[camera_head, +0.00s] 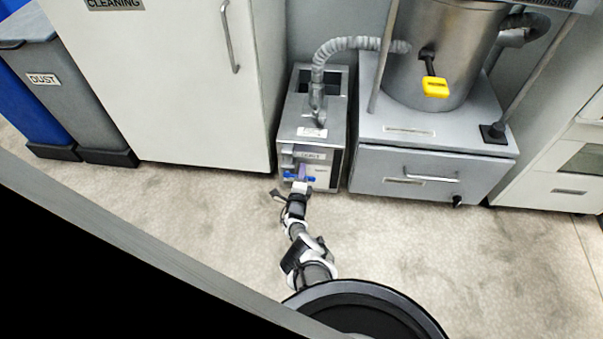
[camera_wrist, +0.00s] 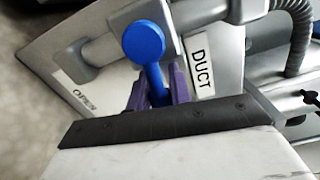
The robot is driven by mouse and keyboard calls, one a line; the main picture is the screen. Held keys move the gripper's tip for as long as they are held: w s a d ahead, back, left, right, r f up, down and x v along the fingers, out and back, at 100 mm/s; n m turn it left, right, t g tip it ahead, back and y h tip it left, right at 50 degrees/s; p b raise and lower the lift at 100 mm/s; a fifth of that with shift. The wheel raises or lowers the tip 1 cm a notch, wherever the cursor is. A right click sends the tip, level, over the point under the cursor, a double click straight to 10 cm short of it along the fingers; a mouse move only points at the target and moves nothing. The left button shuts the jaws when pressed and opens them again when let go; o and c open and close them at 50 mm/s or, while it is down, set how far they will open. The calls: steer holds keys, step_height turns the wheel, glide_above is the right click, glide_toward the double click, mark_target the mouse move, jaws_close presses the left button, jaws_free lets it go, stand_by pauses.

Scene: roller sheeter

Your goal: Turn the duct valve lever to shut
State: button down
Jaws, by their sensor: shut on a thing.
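The duct valve lever (camera_wrist: 145,46) is blue, with a round hub and a short arm, in the wrist view. My gripper (camera_wrist: 160,92) has purple fingers closed around the lower part of the lever's arm. The lever sits on a grey pipe (camera_wrist: 98,52) on the unit's face, between an "OPEN" label (camera_wrist: 86,100) and a "DUCT" label (camera_wrist: 202,68). In the head view my gripper (camera_head: 301,176) is at the front of the small grey duct unit (camera_head: 312,133), where a bit of blue shows. The lever's far tip is hidden by the fingers.
A corrugated hose (camera_head: 340,45) rises from the unit. To the right is a grey drawer cabinet (camera_head: 430,172) bearing a metal cylinder with a yellow handle (camera_head: 435,87). A white cabinet (camera_head: 170,85) and a grey dust bin (camera_head: 75,90) stand left. The floor in front is clear.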

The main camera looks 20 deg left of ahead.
steer(key=shift+r+n, duration=0.45)
steer(key=shift+n, duration=0.35)
steer(key=shift+p, duration=0.3)
steer(key=c, duration=1.3)
jaws_free()
steer(key=shift+o, duration=0.2)
steer(key=shift+s, duration=0.15)
